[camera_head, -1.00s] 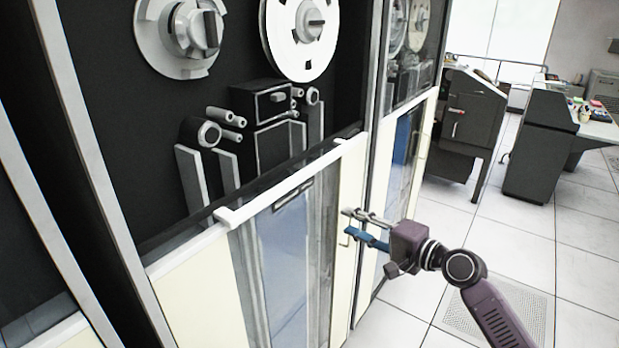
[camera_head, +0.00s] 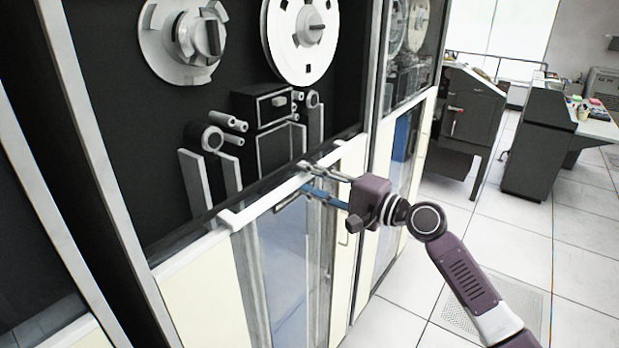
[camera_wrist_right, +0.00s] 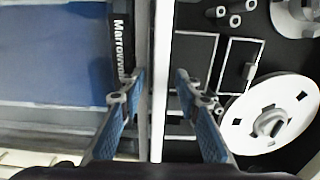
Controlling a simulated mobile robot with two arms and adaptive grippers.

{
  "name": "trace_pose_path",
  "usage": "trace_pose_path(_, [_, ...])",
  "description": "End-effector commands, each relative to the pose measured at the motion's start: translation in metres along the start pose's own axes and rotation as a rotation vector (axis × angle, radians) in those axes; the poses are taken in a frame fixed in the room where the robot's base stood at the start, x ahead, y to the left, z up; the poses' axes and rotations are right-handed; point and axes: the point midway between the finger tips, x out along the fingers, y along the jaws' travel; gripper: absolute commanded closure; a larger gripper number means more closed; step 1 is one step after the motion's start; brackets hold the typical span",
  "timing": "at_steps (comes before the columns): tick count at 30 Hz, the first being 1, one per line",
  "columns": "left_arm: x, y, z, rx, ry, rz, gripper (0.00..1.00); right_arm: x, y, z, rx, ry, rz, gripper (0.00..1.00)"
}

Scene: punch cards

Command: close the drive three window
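The nearest tape drive stands in front of me with its upper bay open, the reels and rollers uncovered. The window (camera_head: 288,262) of this drive is clear and sits low, over the lower panel. A white rail (camera_head: 262,204) runs along its top edge and also shows upright in the wrist view (camera_wrist_right: 159,60). My right gripper (camera_head: 308,178) is at the right part of the rail. In the wrist view its blue-padded fingers (camera_wrist_right: 157,88) are apart, one on each side of the rail, with gaps visible. My left gripper is not in view.
A white tape reel (camera_head: 300,38) and a hub (camera_head: 183,38) sit in the dark upper bay. A neighbouring drive (camera_head: 408,125) stands to the right. Dark consoles (camera_head: 540,145) stand farther back. The tiled floor (camera_head: 530,235) at right is clear.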

Motion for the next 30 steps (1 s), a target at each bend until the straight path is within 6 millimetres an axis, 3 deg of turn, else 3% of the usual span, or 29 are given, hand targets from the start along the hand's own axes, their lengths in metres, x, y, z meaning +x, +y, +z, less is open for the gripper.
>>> trace_pose_path(5, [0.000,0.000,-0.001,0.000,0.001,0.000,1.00,0.000,0.001,0.000,0.000,0.000,0.000,0.70])
trace_pose_path(13, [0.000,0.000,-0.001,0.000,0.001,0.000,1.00,0.000,0.001,0.000,0.000,0.000,0.001,0.99])
trace_pose_path(25, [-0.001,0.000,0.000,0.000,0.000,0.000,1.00,0.000,-0.001,0.000,0.000,0.001,0.001,1.00])
trace_pose_path(30, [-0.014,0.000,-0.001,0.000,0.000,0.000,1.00,0.000,-0.019,-0.001,0.000,0.000,-0.001,1.00])
